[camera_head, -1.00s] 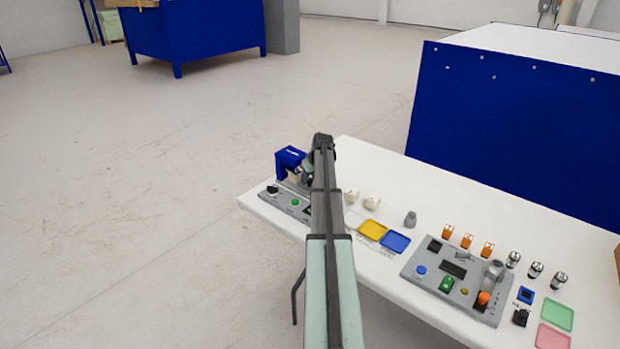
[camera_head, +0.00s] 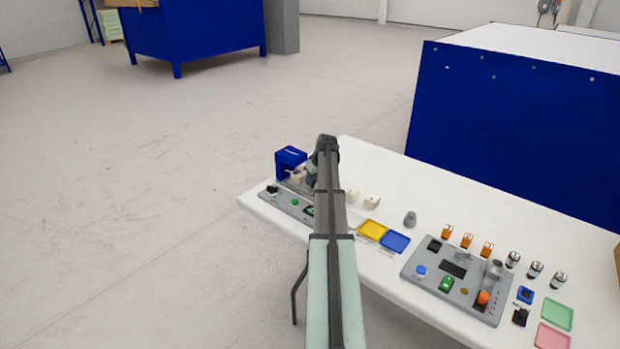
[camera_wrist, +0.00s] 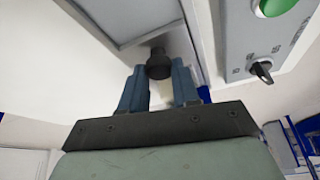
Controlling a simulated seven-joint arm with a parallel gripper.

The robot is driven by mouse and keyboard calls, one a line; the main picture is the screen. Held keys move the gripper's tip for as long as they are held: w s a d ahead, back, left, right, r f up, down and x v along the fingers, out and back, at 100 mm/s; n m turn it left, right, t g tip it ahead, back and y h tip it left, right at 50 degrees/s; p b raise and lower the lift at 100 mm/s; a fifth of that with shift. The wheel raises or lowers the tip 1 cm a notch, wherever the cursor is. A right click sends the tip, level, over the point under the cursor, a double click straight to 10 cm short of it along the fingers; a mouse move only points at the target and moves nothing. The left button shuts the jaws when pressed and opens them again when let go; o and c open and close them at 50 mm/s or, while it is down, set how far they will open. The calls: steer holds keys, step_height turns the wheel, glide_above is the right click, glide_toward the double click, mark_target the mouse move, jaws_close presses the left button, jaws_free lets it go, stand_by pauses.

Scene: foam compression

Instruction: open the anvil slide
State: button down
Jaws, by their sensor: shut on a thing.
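The blue press frame (camera_head: 290,158) stands at the left end of the white table in the head view. A pale block (camera_head: 298,176) shows at its opening, beside my arm. In the wrist view, the grey slide plate (camera_wrist: 122,18) has a dark round knob (camera_wrist: 158,63) at its edge. My gripper (camera_wrist: 158,74) has its blue fingers on both sides of this knob and is shut on it. In the head view my arm hides the fingertips, the knob and part of the slide.
A grey control panel with a green button (camera_wrist: 274,6) and a black rotary switch (camera_wrist: 261,71) is beside the slide. Pale blocks (camera_head: 371,201), a yellow tray (camera_head: 372,230) and a blue tray (camera_head: 395,243) lie right of my arm. A second grey instrument (camera_head: 458,280) stands farther right.

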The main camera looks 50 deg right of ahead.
steer(key=s, duration=0.7)
steer(key=shift+s, duration=0.4)
steer(key=c, duration=0.8)
jaws_free()
steer(key=v, duration=1.3)
steer(key=shift+s+r, duration=0.15)
steer(key=shift+r, duration=0.2)
